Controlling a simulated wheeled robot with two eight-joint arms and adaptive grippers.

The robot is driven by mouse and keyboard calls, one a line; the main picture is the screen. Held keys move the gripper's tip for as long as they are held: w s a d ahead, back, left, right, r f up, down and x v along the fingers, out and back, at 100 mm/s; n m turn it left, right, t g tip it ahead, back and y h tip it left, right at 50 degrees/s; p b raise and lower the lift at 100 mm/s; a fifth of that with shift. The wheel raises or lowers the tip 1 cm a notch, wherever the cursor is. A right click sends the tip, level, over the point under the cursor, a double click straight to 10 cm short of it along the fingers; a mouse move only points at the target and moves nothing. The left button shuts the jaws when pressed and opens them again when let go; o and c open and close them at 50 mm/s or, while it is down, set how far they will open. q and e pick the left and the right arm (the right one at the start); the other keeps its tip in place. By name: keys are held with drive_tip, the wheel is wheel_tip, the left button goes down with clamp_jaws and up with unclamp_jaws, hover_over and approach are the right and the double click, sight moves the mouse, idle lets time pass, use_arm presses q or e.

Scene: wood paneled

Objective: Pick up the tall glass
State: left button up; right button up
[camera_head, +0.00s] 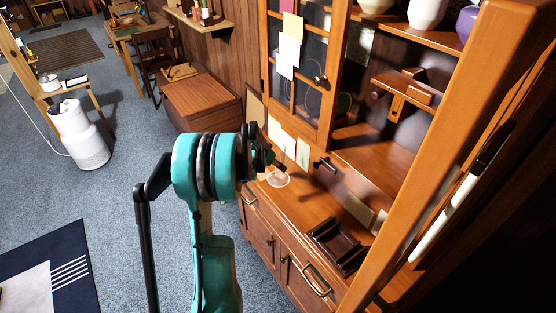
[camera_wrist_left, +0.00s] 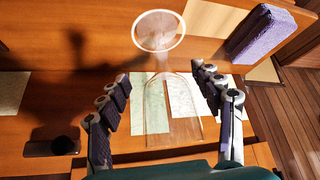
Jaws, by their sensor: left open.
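The tall glass is clear, and in the left wrist view its pale round end (camera_wrist_left: 160,31) shows at the top middle, with a narrow part below and a wider body (camera_wrist_left: 172,108) toward me. In the head view a pale ring of the glass (camera_head: 278,180) shows on the cabinet counter, just below my left gripper (camera_head: 270,158). In the wrist view my left gripper (camera_wrist_left: 160,92) is open, with one finger on each side of the glass. I see a gap on both sides; exact depth is hard to tell. My right gripper is not in view.
The wooden cabinet counter (camera_head: 305,208) holds a dark wooden tray (camera_head: 338,246) nearer me. A glazed door (camera_head: 302,75) with papers stands behind. A purple block (camera_wrist_left: 262,36) lies right of the glass. A small wooden cabinet (camera_head: 203,107) is further back left.

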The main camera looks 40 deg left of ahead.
use_arm(q)
drive_tip(key=x, duration=0.1)
drive_tip(key=b+x, duration=0.1)
drive_tip(key=x, duration=0.1)
drive_tip(key=b+x, duration=0.1)
drive_tip(key=x, duration=0.1)
drive_tip(key=shift+a, duration=0.3)
drive_tip(key=shift+r, duration=0.1)
clamp_jaws()
